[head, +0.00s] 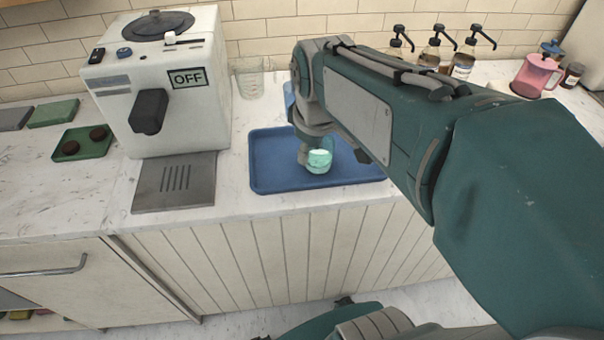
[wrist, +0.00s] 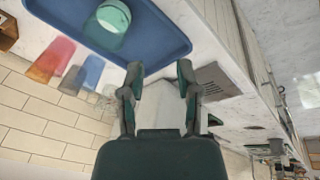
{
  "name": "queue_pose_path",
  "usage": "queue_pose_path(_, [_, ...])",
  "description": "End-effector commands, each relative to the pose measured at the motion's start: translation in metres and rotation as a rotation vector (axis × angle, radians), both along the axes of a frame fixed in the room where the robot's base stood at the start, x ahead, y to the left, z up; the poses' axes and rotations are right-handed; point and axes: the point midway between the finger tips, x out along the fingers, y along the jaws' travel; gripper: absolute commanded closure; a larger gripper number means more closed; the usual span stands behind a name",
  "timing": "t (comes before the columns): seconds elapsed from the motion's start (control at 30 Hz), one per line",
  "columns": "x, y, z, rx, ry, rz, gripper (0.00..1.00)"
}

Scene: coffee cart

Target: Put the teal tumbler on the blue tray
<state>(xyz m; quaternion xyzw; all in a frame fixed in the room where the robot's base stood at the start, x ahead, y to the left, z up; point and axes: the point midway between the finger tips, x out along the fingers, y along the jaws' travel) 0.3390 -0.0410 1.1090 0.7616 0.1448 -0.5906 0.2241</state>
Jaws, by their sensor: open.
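The teal tumbler (head: 320,160) stands on the blue tray (head: 265,180), near the tray's middle, partly behind my arm. The tumbler also shows near the top of the wrist view (wrist: 113,16), on the blue tray (wrist: 165,40). My gripper (wrist: 160,78) is open with nothing between its fingers, and the tumbler lies outside them, up and to the left. In the head view my gripper (head: 304,154) is mostly hidden by the arm and appears close beside the tumbler. Whether they touch cannot be told.
A white coffee machine (head: 180,95) with a grey drip plate (head: 175,183) stands left of the tray. In the wrist view, red (wrist: 50,60), blue (wrist: 83,74) and clear (wrist: 106,95) tumblers stand behind the tray. Pump bottles (head: 432,50) and a pink pitcher (head: 535,76) stand at the back right.

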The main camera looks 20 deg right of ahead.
Motion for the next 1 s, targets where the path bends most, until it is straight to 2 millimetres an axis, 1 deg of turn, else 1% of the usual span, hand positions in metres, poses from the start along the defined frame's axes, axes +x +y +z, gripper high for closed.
queue_pose_path(0.03, [-0.01, 0.006, 0.002, 0.013, -0.026, -0.039, 0.57])
queue_pose_path(0.3, [-0.053, 0.027, 0.004, 0.113, -0.143, -0.272, 0.57])
queue_pose_path(0.5, [-0.079, 0.039, -0.001, 0.198, -0.21, -0.42, 0.57])
queue_pose_path(0.7, [-0.089, 0.042, -0.005, 0.238, -0.234, -0.485, 0.57])
queue_pose_path(1.0, [-0.089, 0.042, -0.005, 0.239, -0.234, -0.487, 0.57])
